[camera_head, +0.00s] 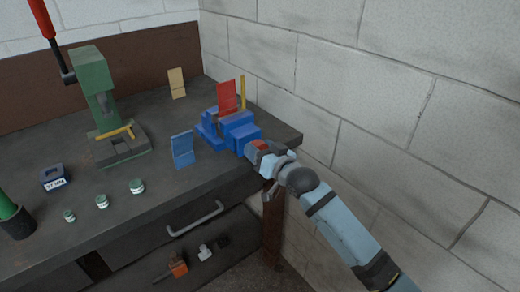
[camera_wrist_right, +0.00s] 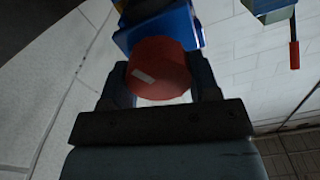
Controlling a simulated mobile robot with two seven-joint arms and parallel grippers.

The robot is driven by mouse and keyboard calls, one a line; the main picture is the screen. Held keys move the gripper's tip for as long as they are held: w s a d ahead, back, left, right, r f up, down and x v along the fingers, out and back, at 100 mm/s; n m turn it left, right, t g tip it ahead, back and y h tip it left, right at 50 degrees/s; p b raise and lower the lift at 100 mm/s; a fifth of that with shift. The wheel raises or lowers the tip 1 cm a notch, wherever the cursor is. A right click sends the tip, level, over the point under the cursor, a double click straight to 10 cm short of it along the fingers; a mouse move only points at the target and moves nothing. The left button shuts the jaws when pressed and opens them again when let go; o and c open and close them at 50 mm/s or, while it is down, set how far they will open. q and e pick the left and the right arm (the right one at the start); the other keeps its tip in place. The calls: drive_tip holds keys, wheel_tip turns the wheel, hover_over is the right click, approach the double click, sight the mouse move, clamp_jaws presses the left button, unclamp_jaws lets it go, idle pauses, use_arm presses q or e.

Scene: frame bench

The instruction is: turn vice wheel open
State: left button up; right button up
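The blue vice (camera_head: 238,130) stands at the right end of the dark bench, near its front corner. Its red wheel (camera_head: 260,145) faces the front and is partly covered by my right gripper (camera_head: 264,152). In the right wrist view the wheel (camera_wrist_right: 160,68) is a red round knob with a pale mark, in front of the blue vice body (camera_wrist_right: 158,28). The dark fingers of my right gripper (camera_wrist_right: 162,85) lie along both sides of the wheel and seem to touch it. My left gripper is not in view.
A red plate (camera_head: 227,98) and a yellow strip (camera_head: 243,92) stand by the vice. A blue card (camera_head: 183,149) stands left of it. A green press (camera_head: 97,92) stands farther left. The brick wall (camera_head: 390,90) is close on the right. A drawer handle (camera_head: 196,220) sticks out in front.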

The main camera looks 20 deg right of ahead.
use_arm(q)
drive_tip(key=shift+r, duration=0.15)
use_arm(e)
drive_tip(key=shift+r+n+p, duration=0.15)
drive_tip(key=shift+n+p, duration=0.35)
drive_tip(key=shift+p, duration=0.05)
drive_tip(key=n+p, duration=0.3)
drive_tip(key=shift+s+r, duration=0.1)
drive_tip(key=shift+n+p, duration=0.3)
drive_tip(key=shift+n, duration=0.2)
drive_tip(key=shift+a+n+p, duration=0.1)
drive_tip(key=shift+n+p, duration=0.35)
drive_tip(key=shift+n, duration=0.35)
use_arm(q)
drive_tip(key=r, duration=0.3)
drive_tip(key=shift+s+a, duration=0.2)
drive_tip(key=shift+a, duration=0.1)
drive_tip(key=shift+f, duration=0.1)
use_arm(e)
drive_tip(key=shift+n, duration=0.3)
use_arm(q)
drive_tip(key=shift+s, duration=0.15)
